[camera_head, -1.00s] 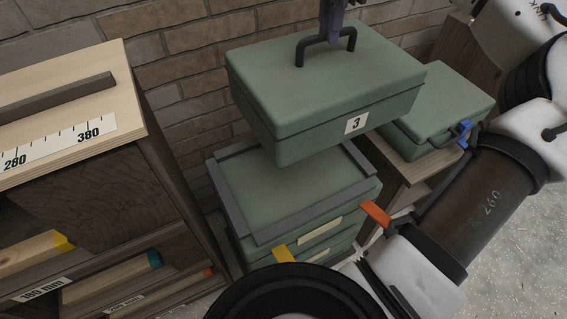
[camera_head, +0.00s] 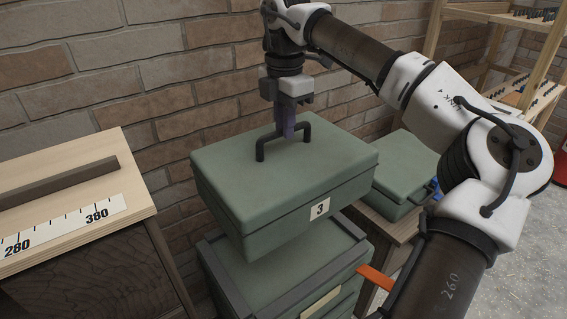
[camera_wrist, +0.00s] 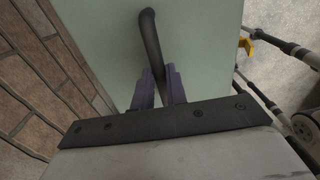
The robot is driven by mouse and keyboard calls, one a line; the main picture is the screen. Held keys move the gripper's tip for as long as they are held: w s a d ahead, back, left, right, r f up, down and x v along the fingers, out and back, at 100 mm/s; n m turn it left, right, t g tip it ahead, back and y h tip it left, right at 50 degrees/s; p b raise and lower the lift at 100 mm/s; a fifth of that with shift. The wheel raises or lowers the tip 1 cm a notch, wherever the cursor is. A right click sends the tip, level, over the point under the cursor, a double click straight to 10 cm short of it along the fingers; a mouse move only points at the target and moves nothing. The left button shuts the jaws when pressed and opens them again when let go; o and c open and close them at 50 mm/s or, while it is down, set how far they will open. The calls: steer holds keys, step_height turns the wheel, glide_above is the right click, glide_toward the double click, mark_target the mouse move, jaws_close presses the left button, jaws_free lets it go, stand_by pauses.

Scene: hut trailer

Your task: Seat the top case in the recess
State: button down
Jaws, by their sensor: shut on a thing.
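The green top case (camera_head: 270,185), with a white label "3" on its front, hangs by its dark handle (camera_head: 262,148) from my gripper (camera_head: 286,132). In the wrist view, the purple fingers of my gripper (camera_wrist: 160,88) are shut on the handle (camera_wrist: 150,40), and the case lid (camera_wrist: 200,50) fills the middle. The case is over the stack of green cases, whose top has a raised grey rim (camera_head: 222,280) around the recess. The case hides much of the recess. A gap shows at the front right; whether the case touches the rim elsewhere I cannot tell.
A wooden cabinet (camera_head: 140,190) with a ruler strip stands at the left. A brick wall (camera_head: 150,80) is close behind. Another green case (camera_head: 405,165) sits on a wooden stand to the right. An orange tab (camera_head: 376,276) sticks out from the stack.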

mark_target(285, 150)
step_height(285, 150, down, 19)
steer(key=shift+f+p, duration=0.2)
steer(key=shift+p, duration=0.15)
stand_by(0.3)
steer(key=shift+f, duration=0.15)
steer(key=c, duration=1.4)
jaws_free()
step_height(285, 150, up, 12)
steer(key=shift+r+b, duration=0.1)
steer(key=shift+b, duration=0.2)
